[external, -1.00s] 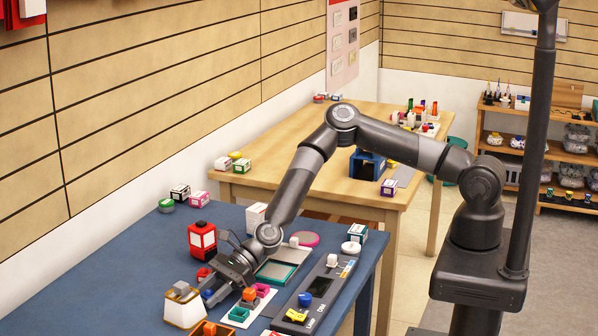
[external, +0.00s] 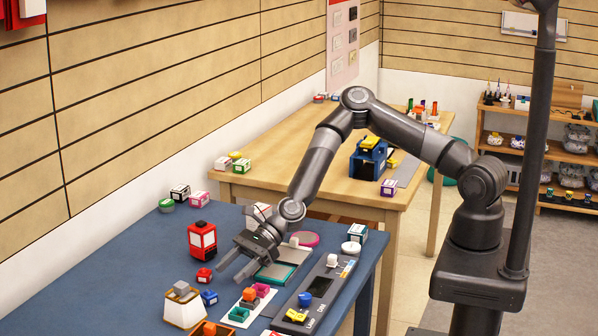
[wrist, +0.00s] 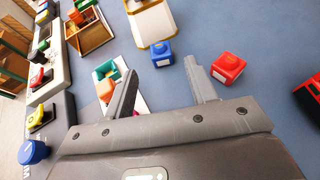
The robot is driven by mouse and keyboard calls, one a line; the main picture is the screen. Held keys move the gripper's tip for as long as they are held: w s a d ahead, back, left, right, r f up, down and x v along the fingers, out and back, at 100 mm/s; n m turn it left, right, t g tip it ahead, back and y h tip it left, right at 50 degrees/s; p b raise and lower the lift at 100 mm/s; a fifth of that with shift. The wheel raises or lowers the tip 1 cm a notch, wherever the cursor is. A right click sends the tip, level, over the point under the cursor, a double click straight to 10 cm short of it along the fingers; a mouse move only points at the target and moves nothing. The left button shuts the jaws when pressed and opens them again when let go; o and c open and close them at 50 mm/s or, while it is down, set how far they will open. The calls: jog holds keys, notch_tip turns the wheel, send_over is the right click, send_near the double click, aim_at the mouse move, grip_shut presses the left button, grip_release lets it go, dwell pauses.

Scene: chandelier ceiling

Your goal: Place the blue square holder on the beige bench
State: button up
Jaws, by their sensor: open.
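A small blue square holder (external: 209,297) sits on the blue table, just right of a white and tan lamp-like block (external: 184,306). In the wrist view the holder (wrist: 162,53) shows beyond and between my fingertips, apart from them. My gripper (external: 231,272) is open and empty, raised above the blue table; its two spread fingers show in the wrist view (wrist: 160,70). The beige bench, seemingly the light wooden table (external: 300,160), stands behind the blue table. A blue box with a yellow top (external: 368,160) stands on it.
A red square holder (external: 204,276) and a red lantern-like block (external: 202,240) are near my gripper. A white tray (external: 243,312) with coloured pieces and a dark panel (external: 320,290) lie to the right. The wooden table has bare room at its middle.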

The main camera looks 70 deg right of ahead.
aim_at(212, 291)
jog(key=shift+o, duration=0.5)
jog(key=shift+v, duration=1.65)
jog(key=shift+s+x, duration=0.2)
jog(key=shift+x, duration=0.8)
jog(key=x, duration=0.4)
jog(key=shift+a+f, duration=0.1)
jog(key=shift+a, duration=0.2)
jog(key=shift+w+x, duration=0.15)
jog(key=shift+x, duration=1.3)
jog(key=shift+w+x, duration=0.1)
jog(key=shift+x, duration=1.4)
jog(key=shift+d+f, duration=0.1)
jog(key=shift+d, duration=0.05)
jog(key=c, duration=1.1)
